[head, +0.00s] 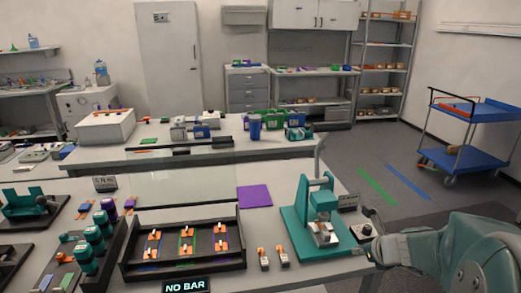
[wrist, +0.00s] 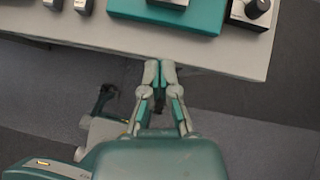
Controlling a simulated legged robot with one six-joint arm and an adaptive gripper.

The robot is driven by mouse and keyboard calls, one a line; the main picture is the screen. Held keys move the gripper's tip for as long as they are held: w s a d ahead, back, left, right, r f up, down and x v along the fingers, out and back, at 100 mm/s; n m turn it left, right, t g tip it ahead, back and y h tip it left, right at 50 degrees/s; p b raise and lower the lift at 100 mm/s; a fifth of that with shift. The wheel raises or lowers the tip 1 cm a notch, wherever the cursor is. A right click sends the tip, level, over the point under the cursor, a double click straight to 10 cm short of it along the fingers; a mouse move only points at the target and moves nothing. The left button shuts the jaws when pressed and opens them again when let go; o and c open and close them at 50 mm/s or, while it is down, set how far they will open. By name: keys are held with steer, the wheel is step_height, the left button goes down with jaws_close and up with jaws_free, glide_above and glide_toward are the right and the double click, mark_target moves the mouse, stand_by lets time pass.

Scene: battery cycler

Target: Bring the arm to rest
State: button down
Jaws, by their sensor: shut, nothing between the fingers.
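My gripper (wrist: 160,72) is shut and empty in the wrist view. Its fingertips meet near the edge of the white bench (wrist: 225,62), with grey floor below. In the head view my arm reaches in from the lower right, and its grey end (head: 378,250) is beside the bench's right edge, near the green press (head: 310,235). Part of the press's green base (wrist: 190,14) shows at the top of the wrist view. The fingertips are apart from the press and from the black knob unit (wrist: 253,10).
A dark tray (head: 125,264) with several orange-topped parts sits on the bench. Two small orange-and-white parts (head: 273,258) stand between tray and press. A purple mat (head: 254,196) lies behind. A blue cart (head: 480,125) stands at the right, with open floor before it.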

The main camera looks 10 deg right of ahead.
steer(key=s+a+r+n+g+y, duration=0.1)
steer(key=s+a+r+n, duration=0.3)
steer(key=a+n, duration=0.45)
steer(key=s+a+r+n+g, duration=0.1)
steer(key=s+a+r+n, duration=0.2)
steer(key=s+a+n, duration=0.5)
steer(key=s+r+n+h, duration=0.1)
steer(key=s+n, duration=0.2)
steer(key=n, duration=0.5)
steer(key=s+n+g+h, duration=0.1)
steer(key=s+n, duration=0.3)
steer(key=n, duration=0.4)
steer(key=shift+r+h, duration=0.35)
steer(key=shift+h, duration=0.15)
steer(key=shift+a, duration=0.1)
